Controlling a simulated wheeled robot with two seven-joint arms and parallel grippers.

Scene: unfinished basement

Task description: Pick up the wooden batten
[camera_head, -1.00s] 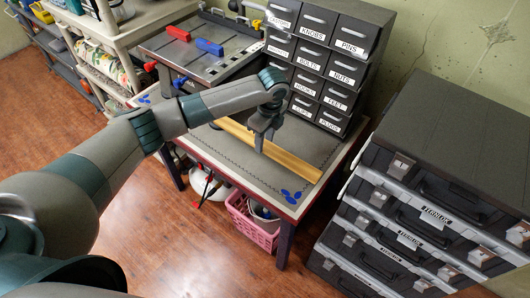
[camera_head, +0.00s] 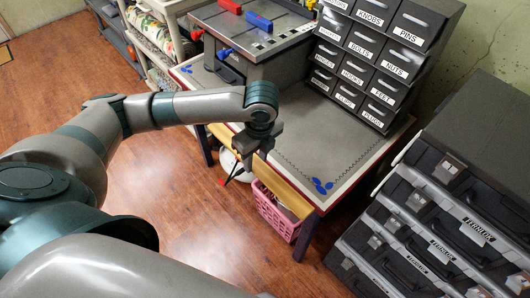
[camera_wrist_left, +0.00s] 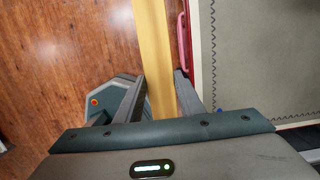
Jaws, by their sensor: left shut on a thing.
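The wooden batten (camera_head: 285,190) is a long, straight, yellowish strip. It is off the table top, along the table's front edge, partly hidden behind my left gripper in the head view. My left gripper (camera_head: 255,155) points down and is shut on the batten. In the left wrist view the batten (camera_wrist_left: 155,45) runs up between the two fingers (camera_wrist_left: 160,80), with brown floor on one side and the table on the other. My right gripper is not in view.
The work table (camera_head: 330,140) has a bare grey mat. Labelled drawers (camera_head: 365,55) and a grey tool bench (camera_head: 255,45) stand at its back. A pink basket (camera_head: 277,212) is under the front edge. Dark stacked cases (camera_head: 420,235) stand at right. Wooden floor (camera_head: 185,190) lies open in front.

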